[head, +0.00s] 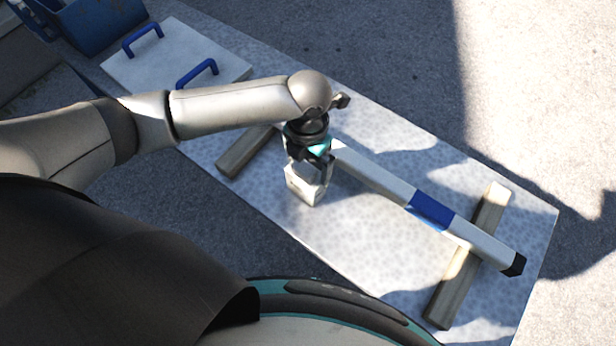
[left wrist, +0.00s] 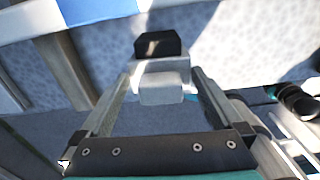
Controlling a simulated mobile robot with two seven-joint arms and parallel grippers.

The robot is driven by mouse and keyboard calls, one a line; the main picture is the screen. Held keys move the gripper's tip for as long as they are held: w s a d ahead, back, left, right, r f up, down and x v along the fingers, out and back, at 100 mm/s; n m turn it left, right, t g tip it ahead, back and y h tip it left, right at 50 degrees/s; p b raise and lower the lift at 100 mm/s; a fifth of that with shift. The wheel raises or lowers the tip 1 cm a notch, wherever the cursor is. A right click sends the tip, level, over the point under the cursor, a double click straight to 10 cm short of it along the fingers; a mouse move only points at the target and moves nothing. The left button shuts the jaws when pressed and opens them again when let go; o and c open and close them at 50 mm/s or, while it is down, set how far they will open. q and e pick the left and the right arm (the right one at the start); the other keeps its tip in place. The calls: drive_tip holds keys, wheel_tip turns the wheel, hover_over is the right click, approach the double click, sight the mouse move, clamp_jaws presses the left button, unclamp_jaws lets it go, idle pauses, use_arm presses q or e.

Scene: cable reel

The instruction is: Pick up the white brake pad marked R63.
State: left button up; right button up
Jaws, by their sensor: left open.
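A white block (head: 304,186), which looks like the brake pad, sits on the speckled sheet just below my left gripper (head: 312,158) in the head view. In the left wrist view the white pad (left wrist: 163,88) shows between the fingertips, with a black part at its far end. My left gripper is open, with one finger on each side of the pad. I cannot tell whether either finger touches it. The marking R63 cannot be read in either view. My right gripper is not in view.
A white bar (head: 375,178) with a blue band and black end lies across wooden blocks (head: 454,285), close beside the pad. A white board (head: 160,72) with blue handles lies at the upper left, near a blue bin (head: 100,22). The sheet's front middle is clear.

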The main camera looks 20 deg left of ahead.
use_arm(q)
clamp_jaws()
idle(0.8)
drive_tip(key=shift+w+r, duration=0.1)
drive_tip(key=shift+r, duration=0.05)
